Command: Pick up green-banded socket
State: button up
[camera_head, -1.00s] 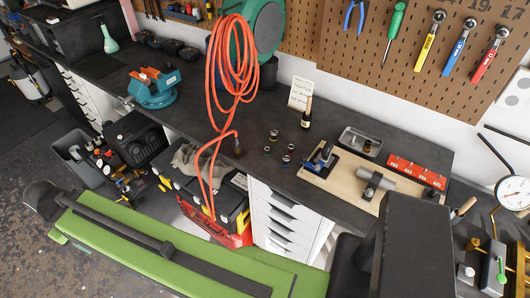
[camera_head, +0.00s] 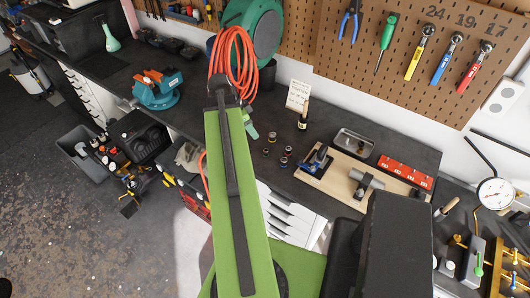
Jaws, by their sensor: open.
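Several small dark sockets (camera_head: 277,149) stand in a loose group on the dark bench top, in the middle of the head view. Their coloured bands are too small to read, so I cannot tell which one has the green band. My green arm reaches up from the bottom of the view. My gripper (camera_head: 252,128) shows as a small green end just beyond the arm's dark wrist, left of and above the sockets in the picture. It is open and appears empty, apart from the sockets. Its fingers are partly hidden behind the wrist.
A wooden board (camera_head: 335,185) with a blue tool and a metal cylinder lies right of the sockets. A metal tray (camera_head: 353,143), a red block (camera_head: 405,172), a dark bottle (camera_head: 303,118) and a card (camera_head: 298,96) stand near. An orange hose (camera_head: 237,60) hangs behind my wrist.

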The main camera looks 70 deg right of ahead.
jog(key=b, duration=1.1)
send_over(265, 150)
jog(key=w+a, duration=0.1)
jog(key=a, duration=0.1)
notch_tip(265, 150, down, 11)
jog(key=shift+f, duration=0.1)
jog(key=shift+s+f+b, duration=0.1)
jog(key=shift+f+b, duration=0.15)
jog(key=shift+b, duration=0.1)
jog(key=shift+d+r, duration=0.1)
jog(key=b+x, duration=0.5)
jog(key=shift+f, duration=0.25)
jog(key=shift+r, duration=0.2)
grip_shut()
